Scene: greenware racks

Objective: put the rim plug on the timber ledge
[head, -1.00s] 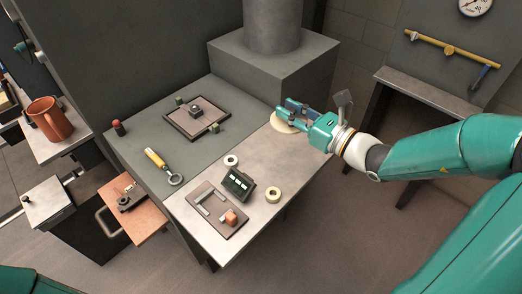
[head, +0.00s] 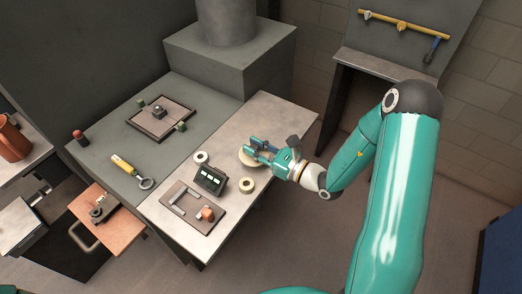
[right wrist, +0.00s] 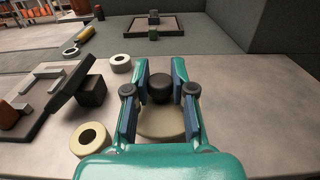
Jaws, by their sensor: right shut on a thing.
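The rim plug appears to be the pale round disc (head: 247,157) with a dark knob (right wrist: 162,90) on top. My right gripper (head: 262,149) is shut on the knob, with its blue fingers on either side in the right wrist view. The disc is over the pale metal half of the bench; I cannot tell its height above the top. The timber ledge (head: 122,222) is a reddish wooden board at the bench's left front, well left of the gripper. A small dark fixture (head: 98,212) stands on it. My left gripper is out of view.
Near the held disc are a cream ring (head: 247,184), a white ring (head: 201,157), a dark display box (head: 209,180) and a brown tray (head: 177,217) with an orange block. A yellow-handled tool (head: 127,168) lies farther left. The bench's far right is clear.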

